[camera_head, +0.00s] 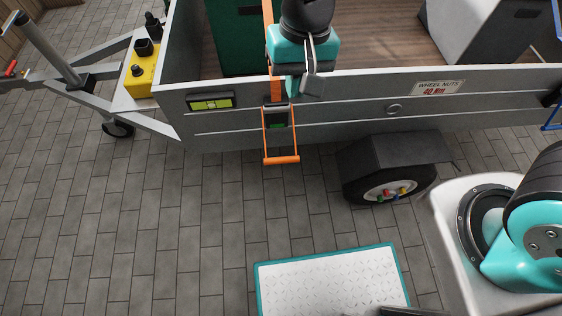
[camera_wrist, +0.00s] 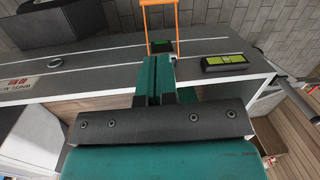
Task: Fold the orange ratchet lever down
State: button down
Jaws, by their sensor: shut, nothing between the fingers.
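The orange ratchet lever (camera_head: 281,160) is a U-shaped frame with a crossbar, on the outer face of the grey trailer side. It reaches from a dark ratchet body (camera_head: 277,118) below the orange strap (camera_head: 268,35). I cannot tell its exact angle to the panel. In the wrist view the lever (camera_wrist: 176,18) shows at the top, beyond my fingers. My gripper (camera_head: 309,92) is shut and empty, near the panel's top edge, above and slightly right of the ratchet. Its teal fingers (camera_wrist: 158,62) are together in the wrist view and appear apart from the lever.
A green-faced level (camera_head: 210,102) is on the panel left of the ratchet. A wheel-nuts sign (camera_head: 438,87) and a wheel (camera_head: 390,186) under a dark fender (camera_head: 385,152) are to the right. The paving before the lever is clear.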

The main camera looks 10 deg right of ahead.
jog(key=m+h+b, duration=0.1)
jog(key=m+b, duration=0.1)
send_near(281, 158)
jog(key=f, duration=0.2)
jog(key=f+b, duration=0.1)
jog(key=f, duration=0.2)
jog(key=f+b, duration=0.1)
jog(key=f, duration=0.1)
jog(key=shift+s+f, duration=0.3)
jog(key=shift+s, duration=0.05)
